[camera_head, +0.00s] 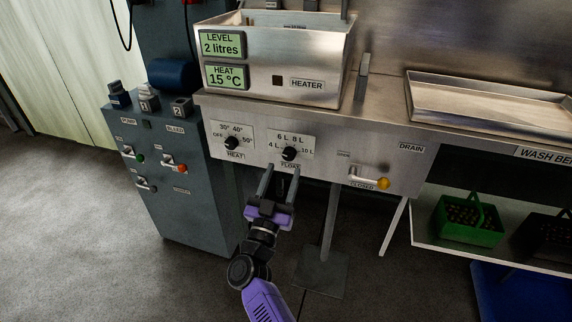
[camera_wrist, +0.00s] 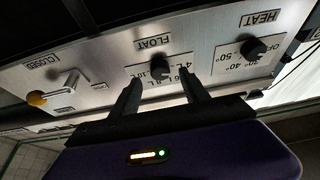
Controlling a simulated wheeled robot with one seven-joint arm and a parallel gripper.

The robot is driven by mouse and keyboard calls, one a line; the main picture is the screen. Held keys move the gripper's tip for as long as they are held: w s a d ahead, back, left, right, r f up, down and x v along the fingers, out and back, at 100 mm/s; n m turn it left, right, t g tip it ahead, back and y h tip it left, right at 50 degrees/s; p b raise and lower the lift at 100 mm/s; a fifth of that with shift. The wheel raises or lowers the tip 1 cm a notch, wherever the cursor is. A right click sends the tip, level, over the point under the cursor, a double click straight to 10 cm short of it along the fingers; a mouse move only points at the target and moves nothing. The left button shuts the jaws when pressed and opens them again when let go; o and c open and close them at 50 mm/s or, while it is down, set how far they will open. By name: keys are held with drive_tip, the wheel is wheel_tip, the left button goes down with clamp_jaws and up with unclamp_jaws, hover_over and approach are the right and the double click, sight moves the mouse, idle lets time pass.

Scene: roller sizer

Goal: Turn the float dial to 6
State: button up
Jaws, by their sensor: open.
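The float dial (camera_head: 289,153) is a black knob on the front metal panel, with 4 L, 6 L, 8 L and 10 L printed around it. Its exact pointer direction is too small to tell. It also shows in the wrist view (camera_wrist: 158,73), upside down, beyond and between the fingertips. My gripper (camera_head: 280,170) is open and empty, just below and in front of the float dial. In the wrist view my gripper (camera_wrist: 160,88) has its two fingers apart, aimed at the panel. I see no clear contact with the knob.
The heat dial (camera_head: 232,143) sits left of the float dial. A drain lever with a yellow knob (camera_head: 383,183) is to the right, by a CLOSED label. Above is a metal tank (camera_head: 320,92) reading 2 litres and 15 °C. A grey cabinet (camera_head: 190,205) with switches stands at left.

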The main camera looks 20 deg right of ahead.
sight(288, 158)
drive_tip(key=shift+b+x, duration=0.35)
drive_tip(key=shift+x, duration=1.65)
clamp_jaws()
